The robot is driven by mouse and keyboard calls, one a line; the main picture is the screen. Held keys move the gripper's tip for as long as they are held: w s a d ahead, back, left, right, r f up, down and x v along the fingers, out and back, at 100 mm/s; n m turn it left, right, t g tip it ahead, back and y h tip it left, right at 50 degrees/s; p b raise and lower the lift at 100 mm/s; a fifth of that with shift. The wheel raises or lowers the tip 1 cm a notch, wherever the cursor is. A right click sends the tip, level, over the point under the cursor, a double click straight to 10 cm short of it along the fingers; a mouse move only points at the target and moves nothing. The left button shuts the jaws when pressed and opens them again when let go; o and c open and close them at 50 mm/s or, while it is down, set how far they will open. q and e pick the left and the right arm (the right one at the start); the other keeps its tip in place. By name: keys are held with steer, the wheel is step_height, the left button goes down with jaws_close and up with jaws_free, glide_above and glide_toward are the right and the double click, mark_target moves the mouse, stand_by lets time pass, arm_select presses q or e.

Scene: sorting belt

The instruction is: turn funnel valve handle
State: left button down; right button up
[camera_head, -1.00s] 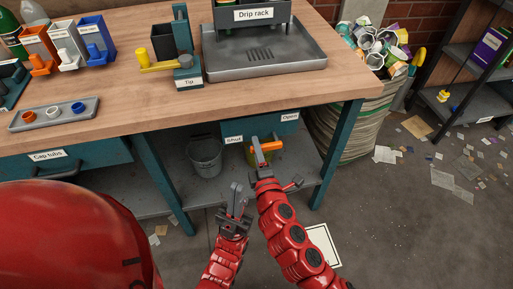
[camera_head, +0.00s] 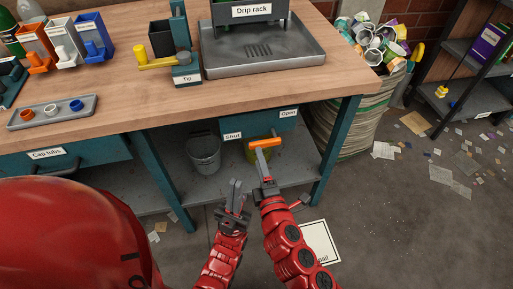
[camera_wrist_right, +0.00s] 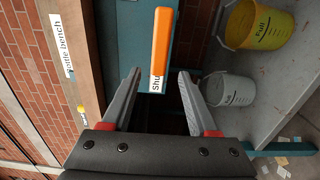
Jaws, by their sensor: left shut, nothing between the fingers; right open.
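The orange valve handle (camera_head: 265,143) is a bar lying nearly level under the bench, between the labels "Shut" (camera_head: 232,135) and "Open" (camera_head: 289,113). My right gripper (camera_head: 259,157) is open and empty just in front of the handle. In the right wrist view, the handle (camera_wrist_right: 160,42) shows ahead, in line with the gap between the open fingers (camera_wrist_right: 158,75), and covers part of the "Shut" label. I cannot tell whether a finger touches it. My left gripper (camera_head: 236,183) is shut and empty, lower and to the left. The funnel is not clearly visible.
A grey bucket (camera_head: 204,154) and a yellow bucket (camera_wrist_right: 262,24) stand on the shelf under the bench. A teal bench leg (camera_head: 335,155) stands right of the handle. The wooden bench top (camera_head: 150,95) is above. A bin of cups (camera_head: 355,115) stands at right.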

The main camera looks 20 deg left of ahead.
steer(key=v, duration=1.1)
steer(key=shift+d, duration=0.1)
